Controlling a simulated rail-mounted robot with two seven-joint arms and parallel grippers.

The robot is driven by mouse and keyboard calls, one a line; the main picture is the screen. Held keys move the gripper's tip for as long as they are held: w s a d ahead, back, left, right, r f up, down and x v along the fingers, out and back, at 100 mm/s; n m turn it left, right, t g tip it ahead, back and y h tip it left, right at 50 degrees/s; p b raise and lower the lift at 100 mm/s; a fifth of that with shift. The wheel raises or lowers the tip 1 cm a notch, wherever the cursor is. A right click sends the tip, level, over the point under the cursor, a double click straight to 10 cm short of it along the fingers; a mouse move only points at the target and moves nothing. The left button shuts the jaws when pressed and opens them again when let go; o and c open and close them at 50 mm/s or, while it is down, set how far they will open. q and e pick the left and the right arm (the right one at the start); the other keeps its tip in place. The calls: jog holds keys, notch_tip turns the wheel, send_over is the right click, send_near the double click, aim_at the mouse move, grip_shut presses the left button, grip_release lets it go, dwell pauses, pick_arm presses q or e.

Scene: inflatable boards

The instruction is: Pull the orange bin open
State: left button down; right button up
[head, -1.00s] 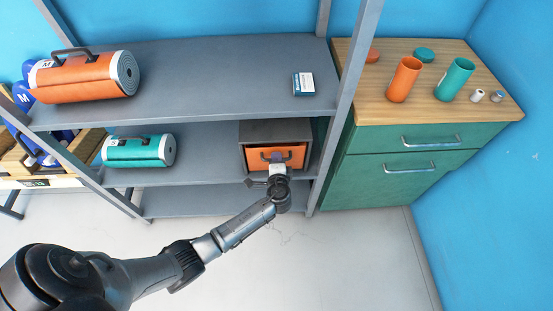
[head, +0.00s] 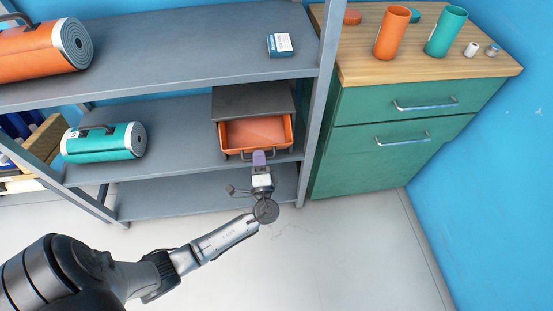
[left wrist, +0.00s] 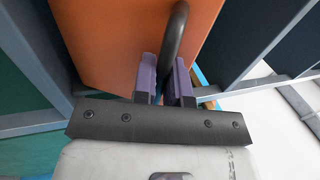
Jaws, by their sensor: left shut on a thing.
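The orange bin (head: 257,134) is a drawer in a dark grey housing (head: 253,101) on the shelf unit's middle level. It is pulled part way out, and its inside shows from above, with nothing seen in it. My left gripper (head: 259,158) is at the bin's front, shut on its dark handle. In the left wrist view the bin's orange front (left wrist: 125,40) fills the upper middle. The curved handle (left wrist: 176,40) passes between the purple fingers of my left gripper (left wrist: 166,82). My right gripper is not in view.
A teal roll (head: 104,142) lies left on the same shelf. An orange roll (head: 40,50) and a small box (head: 279,44) are on the shelf above. A green cabinet (head: 385,150) with cups on top stands right. The floor in front is clear.

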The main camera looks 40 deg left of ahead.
pick_arm(q)
jog(key=shift+s+d+f, duration=0.2)
jog(key=shift+f, duration=0.25)
jog(key=shift+s+d+f+b, duration=0.25)
jog(key=shift+d+f+b, duration=0.15)
jog(key=shift+f+b, duration=0.25)
